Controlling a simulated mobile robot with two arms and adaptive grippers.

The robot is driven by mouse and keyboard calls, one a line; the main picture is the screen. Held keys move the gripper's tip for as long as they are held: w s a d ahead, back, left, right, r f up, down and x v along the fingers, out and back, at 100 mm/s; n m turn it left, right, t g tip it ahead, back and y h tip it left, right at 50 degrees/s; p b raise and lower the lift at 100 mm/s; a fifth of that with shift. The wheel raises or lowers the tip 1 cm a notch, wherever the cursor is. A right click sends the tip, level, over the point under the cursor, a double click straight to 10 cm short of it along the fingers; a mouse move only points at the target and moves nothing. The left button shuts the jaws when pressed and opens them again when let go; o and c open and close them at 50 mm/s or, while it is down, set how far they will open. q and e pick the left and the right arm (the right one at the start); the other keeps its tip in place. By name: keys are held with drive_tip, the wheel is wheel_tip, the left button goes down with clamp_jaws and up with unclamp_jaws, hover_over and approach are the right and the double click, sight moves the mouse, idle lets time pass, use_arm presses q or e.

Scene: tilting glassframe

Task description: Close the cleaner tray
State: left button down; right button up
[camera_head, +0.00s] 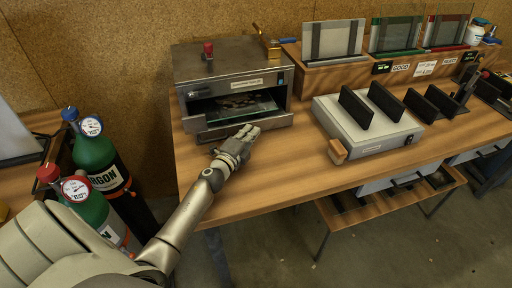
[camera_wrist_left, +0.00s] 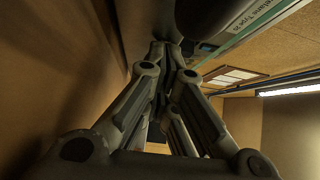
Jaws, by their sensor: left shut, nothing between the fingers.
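The cleaner (camera_head: 230,82) is a dark grey metal box on the left end of the wooden bench. Its tray (camera_head: 235,122) is a low metal drawer front that sticks out below the dark opening. Glass plates or small parts lie inside the opening. My left gripper (camera_head: 252,132) is shut and empty at the tray's front, near its right half. Whether it touches the tray, I cannot tell. In the left wrist view the shut fingers (camera_wrist_left: 160,50) point at a dark surface close ahead. My right gripper is not in view.
A grey device (camera_head: 365,125) with black upright plates and a wooden handle stands right of the cleaner. Gas bottles (camera_head: 98,150) stand on the floor left of the bench. The bench front between them is clear.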

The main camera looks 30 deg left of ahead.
sight(244, 118)
use_arm(q)
drive_tip(key=w+a+b, duration=0.1)
drive_tip(key=w+a, duration=0.3)
drive_tip(key=a, duration=0.1)
drive_tip(key=shift+w+f+b, duration=0.1)
drive_tip(key=shift+w+b, duration=0.1)
drive_tip(key=shift+b, duration=0.2)
drive_tip(key=shift+w+a, duration=0.15)
drive_tip(key=shift+a, duration=0.1)
drive_tip(key=shift+a+r, duration=0.1)
drive_tip(key=shift+r, duration=0.15)
drive_tip(key=shift+r, duration=0.1)
